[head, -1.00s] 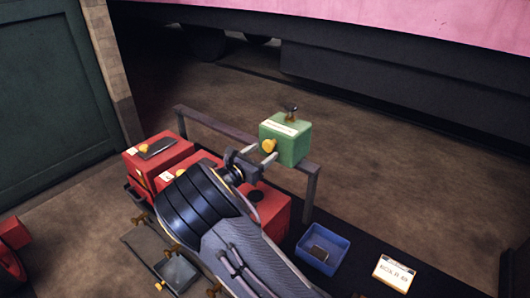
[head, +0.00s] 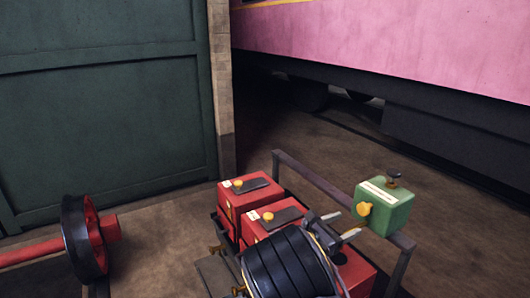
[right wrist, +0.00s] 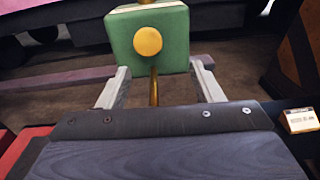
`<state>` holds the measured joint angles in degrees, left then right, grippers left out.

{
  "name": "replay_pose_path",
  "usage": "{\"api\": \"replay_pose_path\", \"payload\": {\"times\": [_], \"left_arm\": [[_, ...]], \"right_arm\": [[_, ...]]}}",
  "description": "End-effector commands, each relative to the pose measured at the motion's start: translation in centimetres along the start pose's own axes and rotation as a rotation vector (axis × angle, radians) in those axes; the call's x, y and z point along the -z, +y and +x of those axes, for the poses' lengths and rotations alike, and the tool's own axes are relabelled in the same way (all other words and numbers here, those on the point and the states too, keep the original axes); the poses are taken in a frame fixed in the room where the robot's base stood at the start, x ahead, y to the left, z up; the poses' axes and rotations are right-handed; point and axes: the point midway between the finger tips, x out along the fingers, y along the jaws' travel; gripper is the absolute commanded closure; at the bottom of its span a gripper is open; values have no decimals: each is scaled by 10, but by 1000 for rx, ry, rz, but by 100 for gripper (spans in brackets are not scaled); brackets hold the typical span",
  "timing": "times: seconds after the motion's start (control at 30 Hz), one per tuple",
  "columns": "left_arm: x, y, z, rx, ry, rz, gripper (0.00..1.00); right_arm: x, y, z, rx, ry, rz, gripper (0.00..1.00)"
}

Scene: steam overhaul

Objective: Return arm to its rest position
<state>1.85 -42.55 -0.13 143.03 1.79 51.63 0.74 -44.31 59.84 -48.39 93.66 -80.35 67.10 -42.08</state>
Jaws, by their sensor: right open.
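My right gripper (head: 347,224) is open, its two pale fingers pointing at a green box (head: 390,210) with a yellow knob and a white label. The box is at the dark metal rail. In the right wrist view the open fingers (right wrist: 160,88) stand left and right below the green box (right wrist: 172,22), with nothing clamped between them. A thin brass rod (right wrist: 154,88) shows in the gap below the yellow knob. My right arm's dark ribbed part fills the bottom of the head view. My left gripper is not in view.
Red boxes (head: 249,196) with yellow knobs stand left of my gripper, behind them the rail (head: 320,184). A red-and-black wheel on an axle (head: 85,240) is at the left. A white label card (right wrist: 300,120) lies at the right. Open floor lies beyond the rail.

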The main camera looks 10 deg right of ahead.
Motion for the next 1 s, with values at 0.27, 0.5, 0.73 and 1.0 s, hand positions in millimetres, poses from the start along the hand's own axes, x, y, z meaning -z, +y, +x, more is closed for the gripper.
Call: {"api": "replay_pose_path", "payload": {"times": [0.27,0.5,0.73,1.0], "left_arm": [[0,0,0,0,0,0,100],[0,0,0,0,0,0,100],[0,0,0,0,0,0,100],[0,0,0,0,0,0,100]], "right_arm": [[48,-121,20,389,517,407,40],[63,-201,-39,793,962,888,40],[36,-245,-113,1125,1270,1334,40],[5,-274,-181,1388,1470,1748,40]]}}
